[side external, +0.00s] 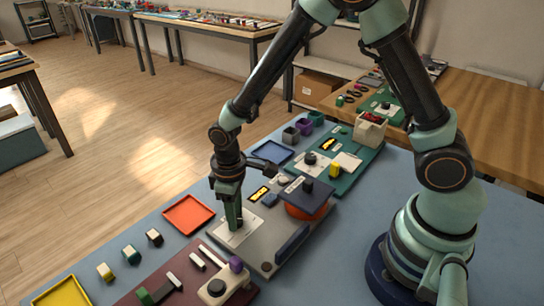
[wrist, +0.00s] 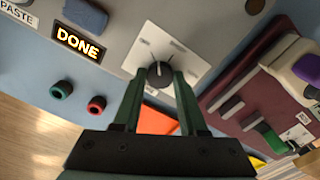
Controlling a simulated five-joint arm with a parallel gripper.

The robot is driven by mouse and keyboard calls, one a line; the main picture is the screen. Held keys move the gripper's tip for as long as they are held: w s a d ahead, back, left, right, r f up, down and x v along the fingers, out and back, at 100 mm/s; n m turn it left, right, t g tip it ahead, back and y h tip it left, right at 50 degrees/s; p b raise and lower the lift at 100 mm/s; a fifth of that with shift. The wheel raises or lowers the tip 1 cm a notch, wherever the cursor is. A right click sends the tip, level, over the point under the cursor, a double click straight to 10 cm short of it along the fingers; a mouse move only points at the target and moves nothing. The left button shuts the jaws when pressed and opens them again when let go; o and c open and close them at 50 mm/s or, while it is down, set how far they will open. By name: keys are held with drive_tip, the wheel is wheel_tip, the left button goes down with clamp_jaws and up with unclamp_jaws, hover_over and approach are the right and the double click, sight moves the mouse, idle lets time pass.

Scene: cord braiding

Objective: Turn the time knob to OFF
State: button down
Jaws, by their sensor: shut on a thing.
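The time knob (wrist: 160,72) is a dark round dial with a pale pointer line, in the middle of a white dial plate (wrist: 180,45). In the wrist view the pointer points up toward the plate's far part; the small labels are too blurred to read. My gripper (wrist: 160,76) is shut on the knob, one green finger on each side. In the side view my gripper (side external: 236,224) points down onto the white plate (side external: 226,238), and the knob is hidden by the fingers. A lit display (wrist: 78,43) on the grey panel reads DONE.
The grey panel (side external: 262,240) also carries an orange round part with a dark block over it (side external: 305,205). A maroon board (side external: 185,280) with a purple-topped knob stands close by. An orange tray (side external: 188,212) and small coloured blocks lie on the blue mat (side external: 345,230).

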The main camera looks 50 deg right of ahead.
drive_tip(key=shift+n, duration=1.7)
drive_tip(key=shift+c, duration=2.2)
unclamp_jaws()
drive_tip(key=shift+r, duration=0.15)
wheel_tip(320, 180, up, 12)
